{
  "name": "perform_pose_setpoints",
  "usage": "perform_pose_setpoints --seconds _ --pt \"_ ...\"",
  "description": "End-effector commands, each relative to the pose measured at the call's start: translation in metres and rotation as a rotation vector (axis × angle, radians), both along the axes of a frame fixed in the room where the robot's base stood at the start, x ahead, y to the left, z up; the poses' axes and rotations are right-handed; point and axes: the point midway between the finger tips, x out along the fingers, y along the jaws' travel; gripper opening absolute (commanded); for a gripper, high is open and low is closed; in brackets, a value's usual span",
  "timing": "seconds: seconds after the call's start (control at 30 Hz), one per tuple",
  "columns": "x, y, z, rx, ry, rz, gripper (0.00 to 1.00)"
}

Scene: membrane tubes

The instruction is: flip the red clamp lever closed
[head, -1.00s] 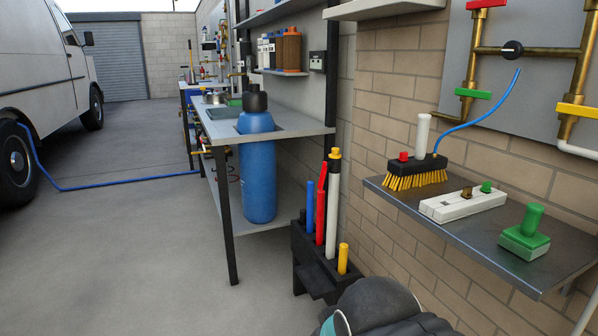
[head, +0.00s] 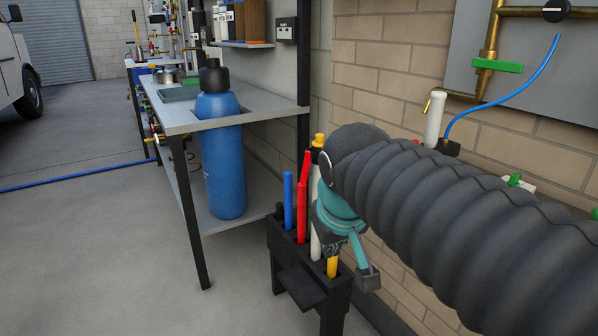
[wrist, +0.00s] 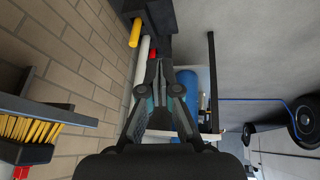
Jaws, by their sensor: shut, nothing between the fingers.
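A red piece (head: 303,200) with a slanted upper part stands in a black rack (head: 310,290) in the head view. I cannot tell surely whether it is the clamp lever. Blue (head: 288,200), white (head: 315,235) and yellow (head: 332,267) tubes stand in the same rack. My gripper (head: 367,277) hangs in front of the rack's right side, partly hidden by my arm. In the wrist view my gripper (wrist: 159,66) is shut and empty, its tips pointing toward the rack. A bit of red (wrist: 152,54) shows beside its tips, mostly hidden.
A workbench (head: 180,125) with a blue tank (head: 222,165) stands left of the rack. A brick wall (head: 400,75) runs along the right. A brush (wrist: 28,128) on a shelf shows in the wrist view. Open floor (head: 90,240) lies left.

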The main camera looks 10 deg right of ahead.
Motion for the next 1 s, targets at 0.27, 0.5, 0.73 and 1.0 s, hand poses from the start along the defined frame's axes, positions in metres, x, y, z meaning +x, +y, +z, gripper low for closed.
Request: perform_pose_setpoints --seconds 0.27,0.5,0.73,1.0 --pt "0.113 0.014 0.052 -0.129 0.014 0.042 0.0" --pt "0.198 0.039 0.077 -0.229 0.012 0.055 0.0" --pt "0.241 0.056 0.084 -0.283 0.004 0.053 0.0" --pt "0.255 0.056 0.073 -0.294 0.004 0.05 0.0"
